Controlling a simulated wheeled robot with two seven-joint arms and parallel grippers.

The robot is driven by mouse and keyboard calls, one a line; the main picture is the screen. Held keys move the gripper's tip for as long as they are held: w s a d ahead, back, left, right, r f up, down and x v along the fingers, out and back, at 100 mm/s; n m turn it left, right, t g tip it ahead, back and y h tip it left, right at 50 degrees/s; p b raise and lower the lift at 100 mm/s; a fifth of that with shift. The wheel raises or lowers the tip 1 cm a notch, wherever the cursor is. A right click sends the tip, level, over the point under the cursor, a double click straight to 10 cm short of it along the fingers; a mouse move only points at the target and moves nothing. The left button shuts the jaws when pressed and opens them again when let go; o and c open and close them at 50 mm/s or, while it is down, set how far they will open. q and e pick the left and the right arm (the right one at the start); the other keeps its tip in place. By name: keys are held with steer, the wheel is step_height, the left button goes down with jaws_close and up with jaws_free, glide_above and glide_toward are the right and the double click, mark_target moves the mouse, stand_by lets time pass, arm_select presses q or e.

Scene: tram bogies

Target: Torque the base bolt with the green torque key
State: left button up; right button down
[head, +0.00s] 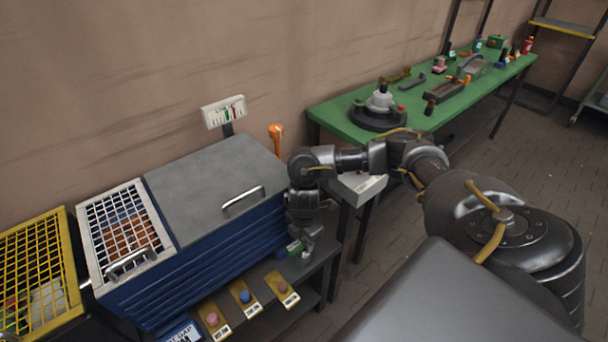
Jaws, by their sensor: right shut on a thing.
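My right gripper (303,246) points down beside the right end of the blue cabinet and is shut on a small green thing (295,247). This looks like the green torque key, but the fingers hide most of it. The gripper is over the dark shelf in front of the cabinet. A round dark base with a grey fitting (380,102) stands at the near end of the green table (340,115); I cannot make out a base bolt on it. My left gripper is not in view.
The blue cabinet (205,265) has a grey lid (210,190) and a white mesh lid (122,232). Pink, blue and brown knobs (245,297) on yellow plates line the shelf. An orange-topped post (276,134) stands behind. Several tools lie along the green table.

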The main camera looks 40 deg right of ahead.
steer(key=shift+r+m+p, duration=0.15)
steer(key=shift+m+p, duration=0.25)
steer(key=shift+p, duration=0.25)
steer(key=shift+m+p, duration=0.5)
steer(key=shift+p, duration=0.3)
